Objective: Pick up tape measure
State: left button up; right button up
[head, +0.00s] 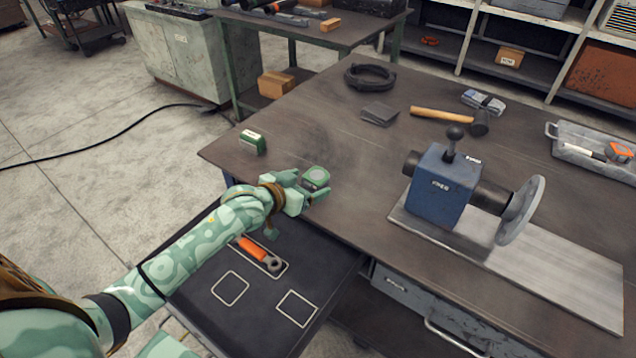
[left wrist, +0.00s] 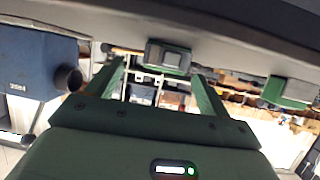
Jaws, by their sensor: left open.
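A green tape measure (head: 316,177) with a grey round face sits near the table's left front edge. It also shows in the left wrist view (left wrist: 168,57), where the picture is upside down. My left gripper (head: 310,188) is open, with its fingers to either side of the tape measure in the head view. In the left wrist view my left gripper (left wrist: 160,72) has the tape measure across the gap between its fingertips. I cannot tell whether a finger touches it. My right gripper is not in view.
A green box (head: 252,142) stands behind and left on the table (head: 330,120). A hammer (head: 442,114) lies behind. A black tray (head: 225,318) with an orange-handled tool (head: 252,250) is below my left forearm.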

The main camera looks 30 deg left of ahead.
aim_at(310, 181)
pick_arm(q)
jog(key=b+x, duration=0.1)
jog(key=x, duration=0.2)
jog(key=b+x, duration=0.1)
jog(key=shift+w+a+f+b, duration=0.3)
jog(key=shift+w+f+b, duration=0.05)
jog(key=shift+f, duration=0.1)
jog(key=shift+w+d, duration=0.1)
jog(key=shift+w, duration=0.2)
jog(key=shift+r, duration=0.1)
jog(key=shift+s, duration=0.1)
jog(key=shift+c, duration=0.9)
jog(key=c, duration=1.1)
jog(key=shift+o, duration=0.4)
